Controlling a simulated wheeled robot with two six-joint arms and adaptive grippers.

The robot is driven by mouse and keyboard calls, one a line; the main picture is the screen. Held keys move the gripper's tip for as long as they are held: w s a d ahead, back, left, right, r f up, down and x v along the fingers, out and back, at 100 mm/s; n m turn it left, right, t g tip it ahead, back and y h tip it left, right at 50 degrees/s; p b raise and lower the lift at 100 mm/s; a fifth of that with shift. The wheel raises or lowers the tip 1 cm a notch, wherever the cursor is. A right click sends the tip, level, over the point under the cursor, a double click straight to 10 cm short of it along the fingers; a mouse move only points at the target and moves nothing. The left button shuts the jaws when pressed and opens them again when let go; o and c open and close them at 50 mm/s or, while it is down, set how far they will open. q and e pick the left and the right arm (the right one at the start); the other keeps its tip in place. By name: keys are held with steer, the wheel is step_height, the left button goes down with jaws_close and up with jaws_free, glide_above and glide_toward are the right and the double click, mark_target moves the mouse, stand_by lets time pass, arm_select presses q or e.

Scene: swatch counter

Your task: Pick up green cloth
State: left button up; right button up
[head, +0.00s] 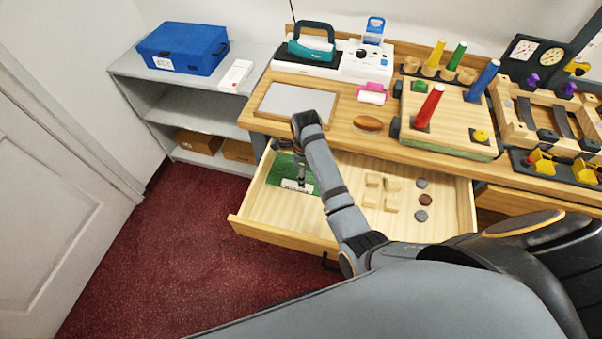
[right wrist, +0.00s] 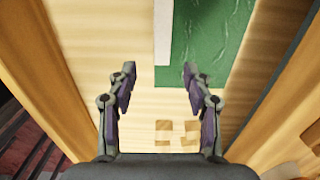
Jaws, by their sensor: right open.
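The green cloth (head: 283,170) lies flat at the left end of the open drawer, with a white strip (head: 292,185) along one edge. In the right wrist view the cloth (right wrist: 222,45) shows at the top, right of centre, with the white strip (right wrist: 163,28) on its left side. My right gripper (head: 301,180) reaches down into the drawer over the cloth and hides part of it. In the wrist view my right gripper (right wrist: 159,76) is open, with nothing between its fingers. My left gripper is not in view.
The drawer (head: 290,230) also holds several small wooden blocks (head: 392,183) and round discs (head: 424,200). Its walls surround the cloth closely. The counter (head: 335,133) above carries a grey pad (head: 295,103), an iron (head: 312,45) and peg toys. Shelves with a blue case (head: 183,48) stand left.

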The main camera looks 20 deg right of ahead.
steer(key=shift+w+d+f, duration=0.1)
steer(key=shift+w+f, duration=0.05)
steer(key=shift+f, duration=0.45)
steer(key=shift+w+d+f, duration=0.1)
steer(key=shift+w+f, duration=0.05)
steer(key=shift+f, duration=0.45)
steer(key=shift+s+a+f, duration=0.1)
steer(key=shift+a+f, duration=0.15)
steer(key=shift+f, duration=0.6)
step_height(320, 180, down, 3)
steer(key=shift+r, duration=0.1)
steer(key=shift+f, duration=0.35)
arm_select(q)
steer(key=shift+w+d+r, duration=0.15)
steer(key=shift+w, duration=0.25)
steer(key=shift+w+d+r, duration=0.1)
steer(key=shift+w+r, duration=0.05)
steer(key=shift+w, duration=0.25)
arm_select(e)
steer(key=shift+a, duration=0.1)
jaws_close()
